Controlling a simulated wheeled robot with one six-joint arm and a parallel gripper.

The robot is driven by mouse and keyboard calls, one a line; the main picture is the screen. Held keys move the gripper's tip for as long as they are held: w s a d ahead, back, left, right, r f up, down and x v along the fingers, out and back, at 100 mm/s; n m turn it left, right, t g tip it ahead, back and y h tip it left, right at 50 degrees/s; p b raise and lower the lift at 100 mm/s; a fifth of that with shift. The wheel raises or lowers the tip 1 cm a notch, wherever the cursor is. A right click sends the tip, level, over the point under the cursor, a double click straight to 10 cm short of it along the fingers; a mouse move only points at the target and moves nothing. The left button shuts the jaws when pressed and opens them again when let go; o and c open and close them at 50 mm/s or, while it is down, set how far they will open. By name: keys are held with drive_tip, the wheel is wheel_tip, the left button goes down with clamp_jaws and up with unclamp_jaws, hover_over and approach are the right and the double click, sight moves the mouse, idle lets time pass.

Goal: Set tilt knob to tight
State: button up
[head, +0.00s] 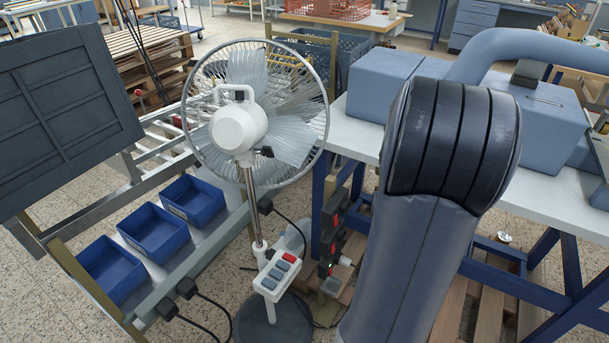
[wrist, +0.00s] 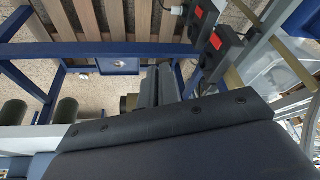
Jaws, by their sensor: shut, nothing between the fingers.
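The pedestal fan (head: 250,125) stands left of centre in the head view, with its white motor housing toward me. A small dark knob (head: 267,151), apparently the tilt knob, sticks out at the right side of the neck below the housing. Its setting is too small to tell. In the head view my raised arm covers the right middle and my gripper does not show. In the wrist view my gripper (wrist: 158,80) appears shut and empty beyond its dark housing. It points toward a blue frame and pallet slats, and no fan knob shows there.
A white-topped bench (head: 350,135) with blue legs stands right of the fan. Red-and-black boxes (head: 335,222) hang by its leg. The fan's post carries a button panel (head: 278,273). Blue bins (head: 155,234) line a rack at left. Cables cross the floor.

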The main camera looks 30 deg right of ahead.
drive_tip(key=w+a+t+h+b, duration=0.1)
drive_tip(key=w+b, duration=0.1)
drive_tip(key=w, duration=0.2)
drive_tip(key=w+a+f+n+t+b, duration=0.1)
drive_tip(key=w+a+t+b, duration=0.1)
drive_tip(key=w, duration=0.2)
drive_tip(key=w+a+f+t+h+b, duration=0.1)
drive_tip(key=w+b, duration=0.1)
drive_tip(key=w, duration=0.2)
drive_tip(key=shift+a+f+n+h, duration=0.15)
drive_tip(key=shift+a+n+h, duration=0.15)
drive_tip(key=shift+a+n, duration=0.1)
clamp_jaws()
drive_tip(key=m+t+h+b, duration=0.2)
drive_tip(key=t+h+b, duration=0.85)
drive_tip(key=b, duration=0.65)
approach(270, 151)
drive_tip(key=shift+t+y, duration=0.65)
drive_tip(key=shift+t, duration=0.3)
drive_tip(key=x, duration=0.3)
drive_tip(key=p+x, duration=0.1)
drive_tip(key=x, duration=0.3)
drive_tip(key=shift+s+d+f, duration=0.15)
drive_tip(key=shift+d+f, duration=0.1)
drive_tip(key=shift+d, duration=0.1)
